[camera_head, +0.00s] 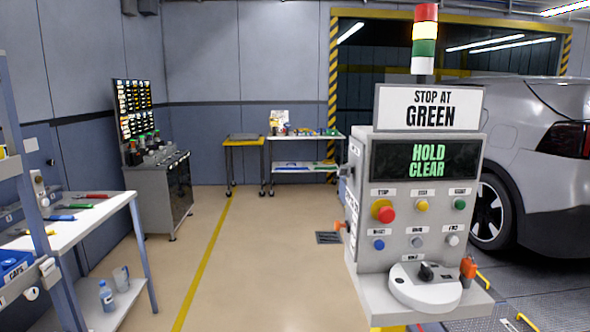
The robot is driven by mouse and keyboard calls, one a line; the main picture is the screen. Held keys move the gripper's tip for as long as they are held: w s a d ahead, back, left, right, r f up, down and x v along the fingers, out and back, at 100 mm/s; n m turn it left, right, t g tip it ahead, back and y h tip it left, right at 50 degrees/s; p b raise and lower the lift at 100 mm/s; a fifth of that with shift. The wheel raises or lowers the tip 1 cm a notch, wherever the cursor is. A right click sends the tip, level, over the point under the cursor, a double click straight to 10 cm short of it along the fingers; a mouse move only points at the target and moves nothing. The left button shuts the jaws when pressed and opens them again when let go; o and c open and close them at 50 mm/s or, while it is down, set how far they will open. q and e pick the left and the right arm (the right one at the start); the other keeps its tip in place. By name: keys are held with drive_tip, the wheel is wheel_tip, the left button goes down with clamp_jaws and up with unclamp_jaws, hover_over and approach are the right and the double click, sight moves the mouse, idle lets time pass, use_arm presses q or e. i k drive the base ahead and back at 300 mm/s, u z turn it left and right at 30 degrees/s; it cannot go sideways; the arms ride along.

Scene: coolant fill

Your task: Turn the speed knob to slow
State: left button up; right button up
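The speed knob appears to be the black knob (426,271) on a white rounded dial housing (412,292), low on the front ledge of the grey control console (365,205). Its markings are too small to read, so its setting cannot be told. Neither of my grippers is in view, and nothing touches the knob.
The console has several coloured buttons, a red stop button (386,214) and a screen (425,160) reading "HOLD CLEAR". An orange part (468,268) sits beside the dial. A white bench (100,215) stands left, a silver car (530,150) right. The floor between bench and console is clear.

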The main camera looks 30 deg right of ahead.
sight(345, 170)
drive_tip(key=u, duration=0.35)
drive_tip(key=i, duration=1.15)
drive_tip(key=z, duration=0.6)
